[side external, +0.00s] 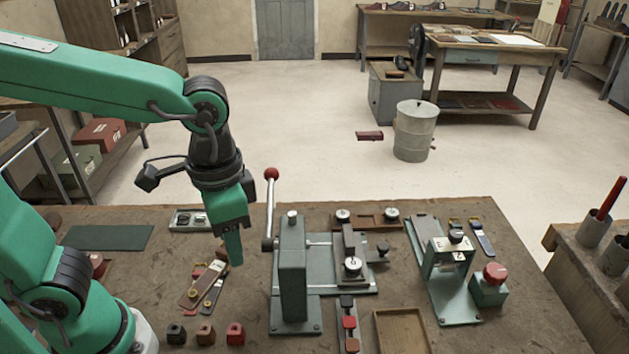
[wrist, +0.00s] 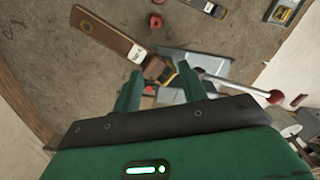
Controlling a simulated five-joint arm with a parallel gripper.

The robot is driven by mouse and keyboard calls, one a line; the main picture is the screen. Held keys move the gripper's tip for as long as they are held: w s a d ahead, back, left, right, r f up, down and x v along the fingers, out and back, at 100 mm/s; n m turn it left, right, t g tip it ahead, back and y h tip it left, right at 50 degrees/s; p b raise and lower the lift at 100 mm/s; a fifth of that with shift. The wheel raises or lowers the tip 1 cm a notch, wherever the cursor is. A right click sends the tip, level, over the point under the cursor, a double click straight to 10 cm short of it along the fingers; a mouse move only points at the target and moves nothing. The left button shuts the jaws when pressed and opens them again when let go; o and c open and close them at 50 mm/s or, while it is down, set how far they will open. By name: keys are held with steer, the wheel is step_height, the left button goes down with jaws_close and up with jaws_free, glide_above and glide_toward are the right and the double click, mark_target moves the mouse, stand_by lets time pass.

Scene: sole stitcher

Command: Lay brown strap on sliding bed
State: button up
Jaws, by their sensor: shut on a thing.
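My gripper (side external: 235,258) is low over the left part of the workbench, left of the green press post. Its fingers (wrist: 160,90) are shut on the brown strap (wrist: 112,32) near its buckle end. The strap has a white label and a brass buckle, and its free end reaches away from the fingers. In the side external view the brown strap (side external: 191,294) slants down and left from the fingertips. The plate that looks like the sliding bed (side external: 327,278) lies on rails right of the post; a clamp block covers part of it.
The press post (side external: 292,265) with its red-knobbed lever (side external: 271,174) stands close right of my gripper. Another strap (side external: 213,296) lies beside the held one. Small coloured blocks (side external: 205,334) sit in front. A second device (side external: 450,275) stands farther right. A green mat (side external: 108,237) lies bare at left.

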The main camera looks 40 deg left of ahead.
steer(key=shift+w+d+r, duration=0.2)
steer(key=shift+w+d, duration=0.2)
steer(key=shift+w, duration=0.35)
steer(key=w+d, duration=0.1)
steer(key=w, duration=0.1)
steer(key=w+d+n, duration=0.1)
steer(key=w, duration=0.2)
steer(key=w+d+r+n, duration=0.1)
steer(key=w, duration=0.1)
steer(key=shift+w+d, duration=0.15)
steer(key=shift+w, duration=0.1)
steer(key=shift+w+d+f+n, duration=0.65)
steer(key=shift+w+d, duration=0.5)
steer(key=shift+w, duration=1.85)
steer(key=shift+w+d+f+n, duration=0.35)
steer(key=shift+w+d+n, duration=0.65)
steer(key=shift+w, duration=1.95)
steer(key=shift+d+f, duration=0.1)
steer(key=shift+f, duration=2.3)
glide_above(349, 233)
step_height(349, 233, down, 7)
steer(key=shift+w+r, duration=0.1)
steer(key=shift+f, duration=2.05)
steer(key=shift+f, duration=0.1)
